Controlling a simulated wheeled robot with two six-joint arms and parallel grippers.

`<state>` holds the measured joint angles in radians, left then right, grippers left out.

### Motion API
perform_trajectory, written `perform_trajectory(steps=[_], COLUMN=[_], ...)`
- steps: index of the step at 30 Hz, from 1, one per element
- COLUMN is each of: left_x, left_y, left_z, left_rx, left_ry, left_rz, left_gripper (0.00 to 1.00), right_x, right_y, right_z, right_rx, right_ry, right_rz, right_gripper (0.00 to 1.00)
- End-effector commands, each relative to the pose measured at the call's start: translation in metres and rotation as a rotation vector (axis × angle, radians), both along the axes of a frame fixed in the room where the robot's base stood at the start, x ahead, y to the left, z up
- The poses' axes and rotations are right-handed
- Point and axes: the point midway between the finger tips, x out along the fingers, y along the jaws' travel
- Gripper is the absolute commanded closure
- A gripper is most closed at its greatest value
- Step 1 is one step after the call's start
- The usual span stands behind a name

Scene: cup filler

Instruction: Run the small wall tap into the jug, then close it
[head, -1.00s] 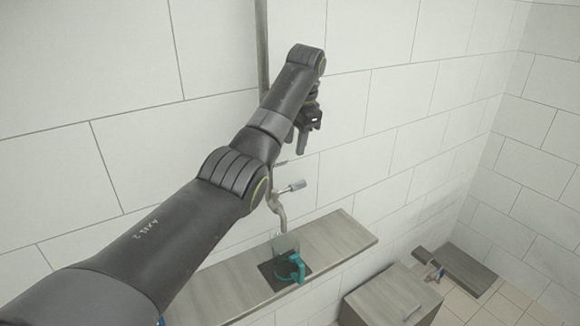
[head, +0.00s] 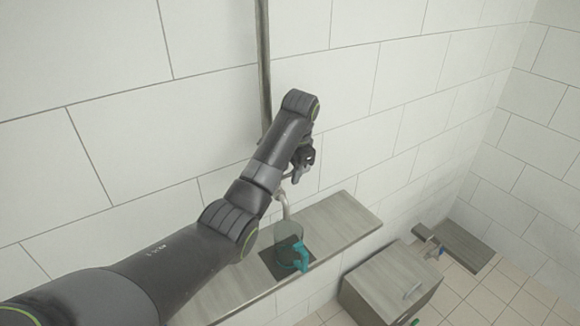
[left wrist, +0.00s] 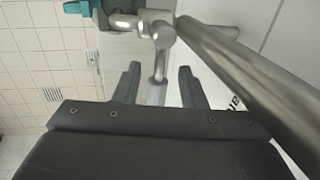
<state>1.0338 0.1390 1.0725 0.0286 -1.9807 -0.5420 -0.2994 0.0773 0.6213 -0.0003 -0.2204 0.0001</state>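The small metal wall tap (head: 283,202) stands above the shelf, its upper part partly hidden by my left gripper (head: 299,170). In the left wrist view the tap (left wrist: 160,32) shows close up, with its lever (left wrist: 158,70) reaching between the fingers. My left gripper (left wrist: 158,72) is open, one finger on each side of the lever, with gaps visible. The clear jug with a teal handle (head: 301,257) stands upright under the tap's spout. Teal parts also show at the top of the left wrist view. I see no clear water stream. My right gripper is not in view.
The jug stands on a dark square mat (head: 270,264) on a grey wooden shelf (head: 335,222) along the tiled wall. A vertical metal pipe (head: 264,70) runs up the wall behind my arm. A wooden cabinet (head: 390,280) stands lower right.

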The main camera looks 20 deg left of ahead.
Motion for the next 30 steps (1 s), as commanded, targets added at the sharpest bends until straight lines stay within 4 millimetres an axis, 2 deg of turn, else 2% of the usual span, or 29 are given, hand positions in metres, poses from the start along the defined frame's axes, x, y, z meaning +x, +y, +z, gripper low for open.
perform_trajectory(steps=[7,15,16,30], left_x=[0.0000,0.0000,0.0001,0.0002], left_y=[-0.0001,0.0001,0.0001,0.0001], left_z=[-0.0006,-0.0004,-0.0004,0.0001], left_rx=[-0.001,0.000,0.000,0.000], left_ry=[-0.001,-0.001,-0.001,-0.001], left_rz=[0.000,0.000,0.000,0.000], left_gripper=[0.63,0.98,1.00,1.00], right_x=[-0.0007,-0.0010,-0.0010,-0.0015], right_y=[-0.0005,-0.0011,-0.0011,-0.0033], right_z=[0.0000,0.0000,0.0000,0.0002], right_rx=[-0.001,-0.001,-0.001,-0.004], right_ry=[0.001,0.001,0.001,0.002], right_rz=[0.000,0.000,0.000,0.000], right_gripper=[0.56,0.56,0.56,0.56])
